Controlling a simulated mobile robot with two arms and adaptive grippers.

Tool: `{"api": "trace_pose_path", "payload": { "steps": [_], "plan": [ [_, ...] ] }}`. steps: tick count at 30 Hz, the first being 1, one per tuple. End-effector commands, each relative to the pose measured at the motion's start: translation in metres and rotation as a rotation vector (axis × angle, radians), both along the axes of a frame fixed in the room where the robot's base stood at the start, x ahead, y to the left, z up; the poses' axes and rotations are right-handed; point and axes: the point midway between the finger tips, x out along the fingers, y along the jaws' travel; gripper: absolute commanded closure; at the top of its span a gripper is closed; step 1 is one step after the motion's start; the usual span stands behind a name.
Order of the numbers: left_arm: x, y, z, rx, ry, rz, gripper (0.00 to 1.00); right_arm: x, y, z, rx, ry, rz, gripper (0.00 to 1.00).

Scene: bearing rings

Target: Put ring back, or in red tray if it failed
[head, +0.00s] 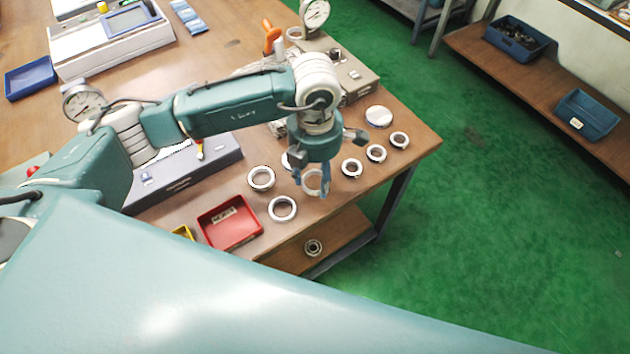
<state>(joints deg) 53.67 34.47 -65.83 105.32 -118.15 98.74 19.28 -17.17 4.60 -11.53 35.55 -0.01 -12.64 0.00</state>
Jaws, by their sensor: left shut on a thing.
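My left gripper (322,190) reaches in over the right part of the wooden table, pointing down, shut on a pale metal ring (312,182). The fingers partly cover this ring, and I cannot tell whether it touches the table. Several other rings lie around it: two to its left (261,178) (282,209), one partly hidden behind the gripper, and a row to its right (352,168) (376,153) (399,139). The red tray (256,232) with a label inside sits left of the gripper near the table's front edge and holds no ring that I can see. My right gripper is out of view.
A small yellow tray (183,232) is beside the red one, mostly hidden. A dark grey device (185,178) and dial gauges (314,14) stand on the table. A bearing (313,248) lies on the lower shelf. Green floor (500,230) is clear at right.

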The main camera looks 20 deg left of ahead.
Motion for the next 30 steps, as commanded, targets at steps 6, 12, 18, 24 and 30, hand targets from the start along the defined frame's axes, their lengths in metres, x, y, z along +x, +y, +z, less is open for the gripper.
{"api": "trace_pose_path", "payload": {
  "steps": [6, 12, 18, 24, 30],
  "plan": [
    [-0.001, 0.000, -0.031, 0.001, 0.004, 0.000, 0.81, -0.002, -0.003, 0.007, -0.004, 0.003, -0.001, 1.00],
    [0.000, 0.000, -0.034, 0.001, 0.000, -0.001, 0.81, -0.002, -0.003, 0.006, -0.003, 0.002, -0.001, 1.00],
    [0.000, 0.000, -0.039, 0.001, 0.001, 0.000, 0.81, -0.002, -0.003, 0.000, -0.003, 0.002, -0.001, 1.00],
    [0.000, 0.000, -0.037, 0.001, 0.001, 0.000, 0.34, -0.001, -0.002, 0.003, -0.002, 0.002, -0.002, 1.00],
    [0.000, 0.000, -0.036, 0.001, 0.001, 0.000, 0.34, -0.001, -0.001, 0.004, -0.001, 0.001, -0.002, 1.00]
  ]
}}
